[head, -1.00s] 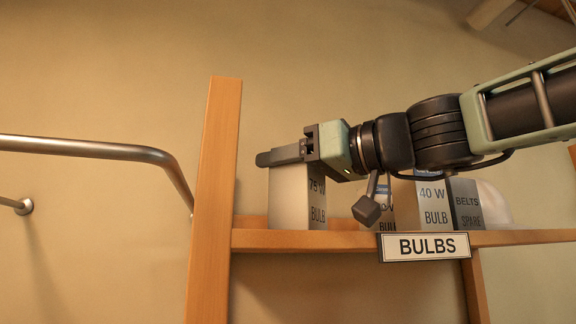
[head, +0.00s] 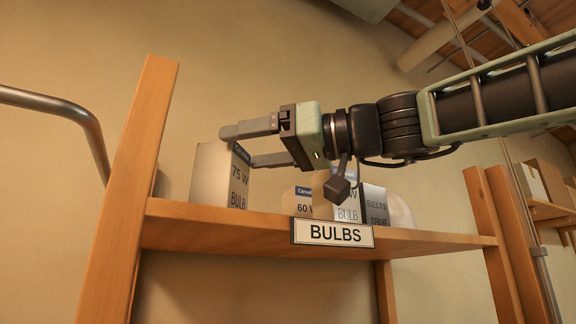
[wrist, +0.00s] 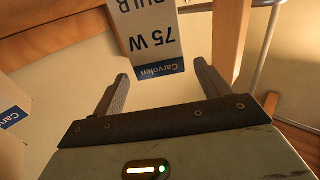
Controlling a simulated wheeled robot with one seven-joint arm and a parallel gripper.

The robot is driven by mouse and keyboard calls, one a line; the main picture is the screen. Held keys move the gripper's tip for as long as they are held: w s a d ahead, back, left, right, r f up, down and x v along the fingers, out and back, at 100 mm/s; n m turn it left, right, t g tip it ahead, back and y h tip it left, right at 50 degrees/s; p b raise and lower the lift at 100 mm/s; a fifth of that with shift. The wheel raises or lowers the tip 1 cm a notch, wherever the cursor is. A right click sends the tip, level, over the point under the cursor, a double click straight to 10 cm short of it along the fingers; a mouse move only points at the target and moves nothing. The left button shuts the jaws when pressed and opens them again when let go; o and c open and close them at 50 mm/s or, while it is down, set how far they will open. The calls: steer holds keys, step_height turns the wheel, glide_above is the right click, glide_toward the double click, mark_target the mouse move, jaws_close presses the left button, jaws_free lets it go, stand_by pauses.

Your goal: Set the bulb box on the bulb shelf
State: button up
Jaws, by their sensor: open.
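The 75 W bulb box (head: 212,178) stands upright on the left end of the wooden bulb shelf (head: 190,220), near the left post. A BULBS sign (head: 332,233) hangs on the shelf's front edge. My gripper (head: 244,148) is open, with its fingers pointing left at the box's upper part. In the wrist view the box (wrist: 150,32) shows its label and blue Carvolen band ahead of the spread fingers, with gaps at both sides. It does not look gripped; whether a finger touches it I cannot tell.
A wooden post (head: 130,190) and metal rail (head: 60,107) are at left.

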steer(key=b+v, duration=0.2)
steer(key=v, duration=0.2)
steer(key=shift+d+f, duration=0.1)
steer(key=shift+f, duration=0.1)
steer(key=shift+s+d+r+b, duration=0.2)
steer(key=shift+d+b, duration=0.1)
steer(key=shift+d, duration=0.3)
